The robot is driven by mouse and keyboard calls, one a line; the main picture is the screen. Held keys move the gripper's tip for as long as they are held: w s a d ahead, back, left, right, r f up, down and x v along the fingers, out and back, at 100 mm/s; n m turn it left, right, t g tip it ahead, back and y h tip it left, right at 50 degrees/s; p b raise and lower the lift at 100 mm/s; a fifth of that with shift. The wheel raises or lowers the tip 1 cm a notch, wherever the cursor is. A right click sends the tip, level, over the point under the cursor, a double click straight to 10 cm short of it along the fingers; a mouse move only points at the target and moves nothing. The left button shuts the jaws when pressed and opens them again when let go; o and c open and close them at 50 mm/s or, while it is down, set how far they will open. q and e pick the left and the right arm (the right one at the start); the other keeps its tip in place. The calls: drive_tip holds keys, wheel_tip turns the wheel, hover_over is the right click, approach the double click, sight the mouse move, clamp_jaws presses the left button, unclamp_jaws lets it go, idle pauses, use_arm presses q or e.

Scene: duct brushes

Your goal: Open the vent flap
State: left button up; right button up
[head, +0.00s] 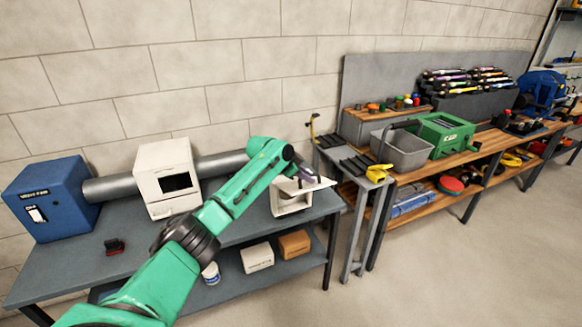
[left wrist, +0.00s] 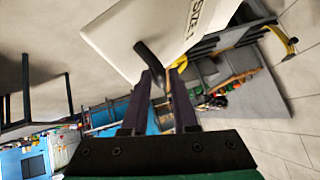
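The white vent box (head: 290,207) sits at the right end of the grey duct (head: 222,165) on the bench, with an opening showing in its front. Its white flap (head: 318,184) stands out from the top, tilted away from the opening. In the left wrist view the flap (left wrist: 190,30) is a large pale panel with dark lettering. My right gripper is not in view.
A blue fan box (head: 50,200) and a white box with a dark window (head: 166,160) stand along the duct. A small black-and-red item (head: 114,246) lies on the bench. A narrow stand (head: 350,165) with a yellow item is close on the right.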

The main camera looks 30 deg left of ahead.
use_arm(q)
drive_tip(key=b+v, duration=0.3)
drive_tip(key=v, duration=1)
drive_tip(key=shift+a, duration=0.1)
